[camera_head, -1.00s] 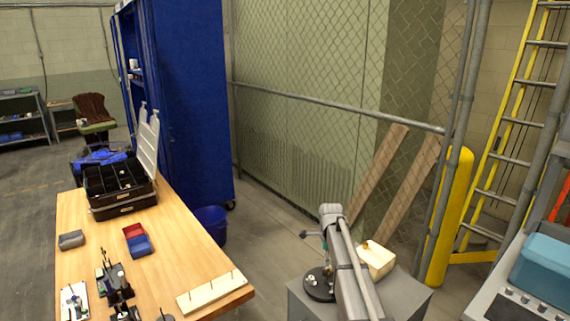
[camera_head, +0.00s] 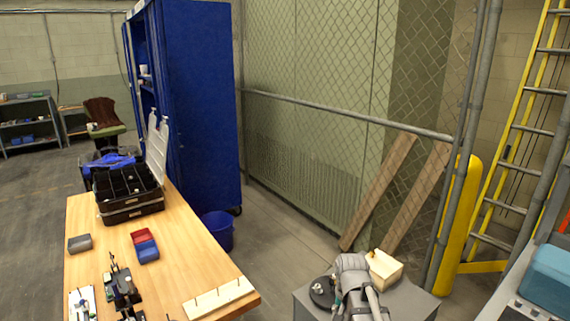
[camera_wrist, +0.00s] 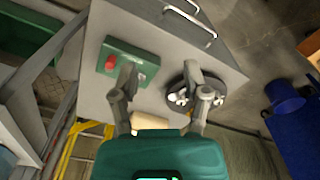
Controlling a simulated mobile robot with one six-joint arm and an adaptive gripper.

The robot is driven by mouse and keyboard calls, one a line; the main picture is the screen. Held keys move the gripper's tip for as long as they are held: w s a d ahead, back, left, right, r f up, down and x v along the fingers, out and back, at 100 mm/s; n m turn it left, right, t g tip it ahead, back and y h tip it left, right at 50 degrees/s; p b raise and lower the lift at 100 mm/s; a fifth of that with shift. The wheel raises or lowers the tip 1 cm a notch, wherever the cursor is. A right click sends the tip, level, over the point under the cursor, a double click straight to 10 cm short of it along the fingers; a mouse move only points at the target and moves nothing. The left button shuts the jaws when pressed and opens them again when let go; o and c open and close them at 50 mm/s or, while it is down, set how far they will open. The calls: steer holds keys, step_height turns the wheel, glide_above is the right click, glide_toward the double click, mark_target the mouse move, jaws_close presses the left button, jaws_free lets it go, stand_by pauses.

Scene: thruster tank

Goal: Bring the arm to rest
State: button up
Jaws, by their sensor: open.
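My arm (camera_head: 355,285) shows at the bottom of the head view, in front of a grey cabinet (camera_head: 418,303). In the wrist view my gripper (camera_wrist: 160,78) is open, its two grey fingers spread apart with nothing between them but the cabinet top (camera_wrist: 158,96) beyond. A green box with a red button (camera_wrist: 128,62) lies past the left finger. A black disc with pale knobs (camera_wrist: 180,94) lies by the right finger; the disc also shows in the head view (camera_head: 321,291). The gripper's exact height above the top is hard to tell.
A cream block (camera_head: 383,267) sits on the cabinet behind my arm. A wooden table (camera_head: 190,262) with an open black case (camera_head: 128,205) stands to the left. A blue bucket (camera_head: 217,231) is on the floor between. A yellow post (camera_head: 455,225) and fence stand behind.

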steer(key=s+n, duration=0.4)
steer(key=s, duration=0.2)
steer(key=shift+s+r+n, duration=0.15)
steer(key=shift+n, duration=0.15)
stand_by(2.0)
